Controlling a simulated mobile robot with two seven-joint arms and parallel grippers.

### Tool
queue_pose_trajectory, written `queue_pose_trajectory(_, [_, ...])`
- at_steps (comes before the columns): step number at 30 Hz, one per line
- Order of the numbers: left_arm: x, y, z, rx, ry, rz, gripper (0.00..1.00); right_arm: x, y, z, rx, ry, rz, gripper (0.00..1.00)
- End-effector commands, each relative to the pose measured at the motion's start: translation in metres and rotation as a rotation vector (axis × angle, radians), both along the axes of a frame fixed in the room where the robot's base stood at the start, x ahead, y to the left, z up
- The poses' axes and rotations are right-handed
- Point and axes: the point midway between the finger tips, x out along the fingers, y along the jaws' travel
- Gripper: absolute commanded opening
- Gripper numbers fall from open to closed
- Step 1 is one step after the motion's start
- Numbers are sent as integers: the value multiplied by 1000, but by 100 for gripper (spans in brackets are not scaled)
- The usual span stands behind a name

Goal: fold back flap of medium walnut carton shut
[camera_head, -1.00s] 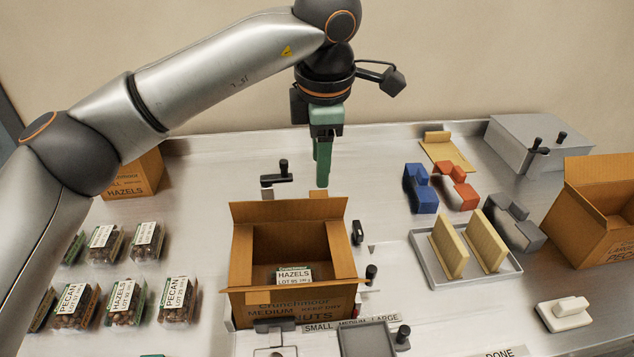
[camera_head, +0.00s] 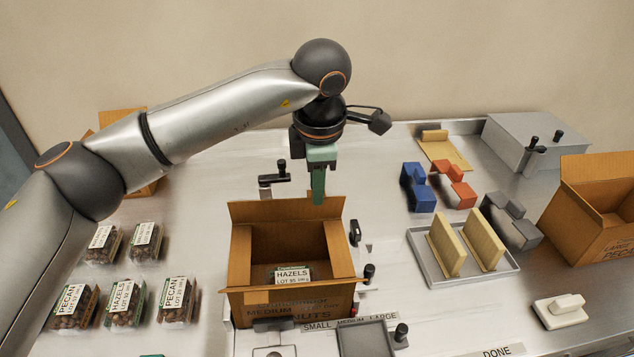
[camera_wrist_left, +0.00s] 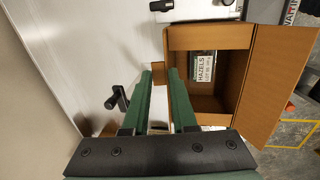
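The medium walnut carton (camera_head: 240,290) stands open at the table's front middle, with a hazels tray (camera_head: 290,274) inside. Its back flap (camera_head: 285,211) stands up, leaning slightly back. My left gripper (camera_head: 318,200) points down at the right part of the back flap, its tips just behind the flap's top edge; touch cannot be told. In the left wrist view the two green fingers (camera_wrist_left: 161,78) have a gap between them with nothing clearly held. The carton (camera_wrist_left: 212,35) lies to their right there, close to the right finger. My right gripper is out of view.
Clamshell trays (camera_head: 123,302) stand in rows at left. A black-handled clamp (camera_head: 275,177) is behind the carton; more black knobs (camera_head: 369,273) are at its right. A grey tray (camera_head: 430,270) with upright tan pieces and a large carton (camera_head: 590,215) are farther right.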

Motion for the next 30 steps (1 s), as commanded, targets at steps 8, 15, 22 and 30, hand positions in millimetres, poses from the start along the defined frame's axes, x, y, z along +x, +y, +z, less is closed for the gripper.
queue_pose_trajectory(8, [0, 0, 0, 0, 0, 0, 0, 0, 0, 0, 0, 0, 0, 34])
queue_pose_trajectory(15, [0, 0, 1, 0, -1, 0, 0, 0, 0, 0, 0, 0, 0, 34])
queue_pose_trajectory(22, [0, 0, 0, 0, -4, 0, 0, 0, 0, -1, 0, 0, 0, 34])
queue_pose_trajectory(30, [-1, 0, 0, 1, -12, -1, 0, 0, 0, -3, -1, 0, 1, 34])
